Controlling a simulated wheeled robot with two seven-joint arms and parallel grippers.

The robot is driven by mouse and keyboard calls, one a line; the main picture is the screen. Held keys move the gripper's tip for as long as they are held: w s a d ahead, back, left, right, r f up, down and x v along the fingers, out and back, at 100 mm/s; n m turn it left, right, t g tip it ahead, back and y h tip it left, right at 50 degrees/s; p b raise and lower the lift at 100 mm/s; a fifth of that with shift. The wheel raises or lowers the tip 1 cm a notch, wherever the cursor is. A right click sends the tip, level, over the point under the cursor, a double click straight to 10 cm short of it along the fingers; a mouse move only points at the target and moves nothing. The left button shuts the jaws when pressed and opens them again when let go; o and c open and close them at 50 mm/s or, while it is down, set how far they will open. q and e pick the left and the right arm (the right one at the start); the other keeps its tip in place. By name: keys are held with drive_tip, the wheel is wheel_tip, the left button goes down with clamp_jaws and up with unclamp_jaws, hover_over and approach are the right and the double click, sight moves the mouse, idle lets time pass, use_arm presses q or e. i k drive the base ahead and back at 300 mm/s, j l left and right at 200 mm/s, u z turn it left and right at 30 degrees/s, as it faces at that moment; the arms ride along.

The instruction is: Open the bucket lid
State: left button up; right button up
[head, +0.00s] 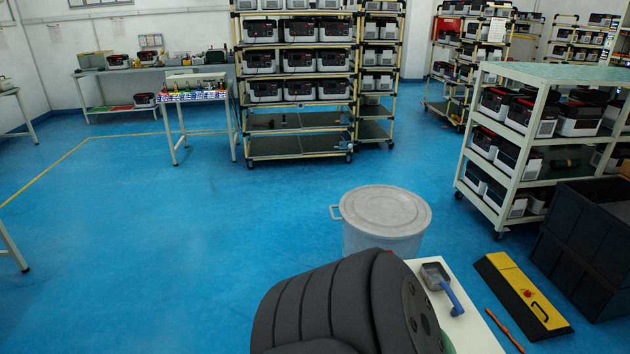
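The grey bucket (385,243) stands upright on the blue floor just right of the middle in the head view. Its round, light grey lid (386,208) lies flat on top and covers the opening. The lower front of the bucket is hidden by a dark ribbed shape at the bottom, which may be part of my own body. Neither of my grippers is in view, and nothing is seen touching the lid.
A white surface (468,326) with a blue-handled scoop (440,284) is near the bucket's front right. A yellow-black ramp-like block (520,290), dark crates (580,260) and a loaded shelf cart (540,140) stand at the right. The floor (200,220) left of the bucket is clear.

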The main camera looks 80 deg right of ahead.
sight(383, 211)
drive_tip(key=i+l+z, duration=0.1)
drive_tip(key=i+z, duration=0.5)
drive_tip(key=z, duration=0.15)
drive_tip(key=i+z, duration=0.4)
drive_tip(key=i+j+z, duration=0.15)
drive_tip(key=z, duration=0.25)
drive_tip(key=i, duration=0.05)
